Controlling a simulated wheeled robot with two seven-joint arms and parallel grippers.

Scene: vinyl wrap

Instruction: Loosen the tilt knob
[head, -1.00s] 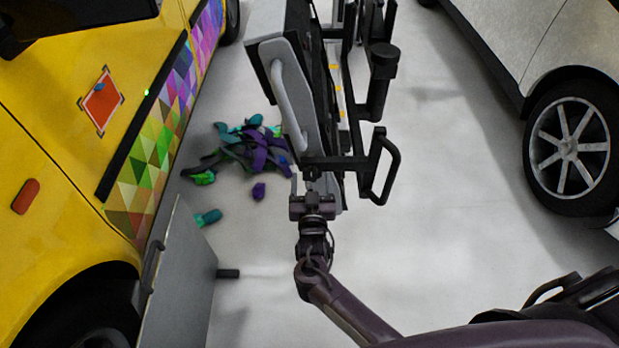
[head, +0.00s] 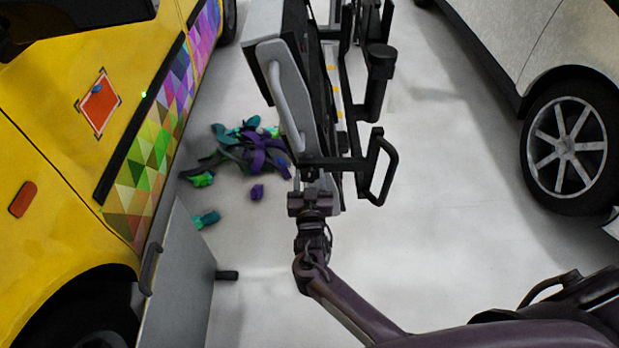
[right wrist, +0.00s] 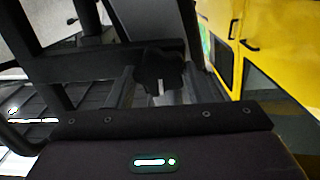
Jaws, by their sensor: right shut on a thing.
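The tilt knob (right wrist: 160,68) is a dark, lobed knob in the middle of the right wrist view, in front of a black bar of the frame. My right gripper (right wrist: 160,92) has a finger on each side of it and is shut on it. In the head view my right gripper (head: 310,184) reaches up to the lower end of the black-framed equipment (head: 335,163), and the knob itself is hidden there. The equipment carries a tilted grey panel (head: 305,120) with a pale handle. My left gripper is not in view.
A yellow vehicle (head: 60,130) with a colourful triangle wrap stands left, a pale car (head: 545,50) right. Crumpled purple and teal scraps (head: 255,150) lie on the floor. A grey box (head: 182,285) stands at lower left. The floor (head: 450,240) right of the equipment is clear.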

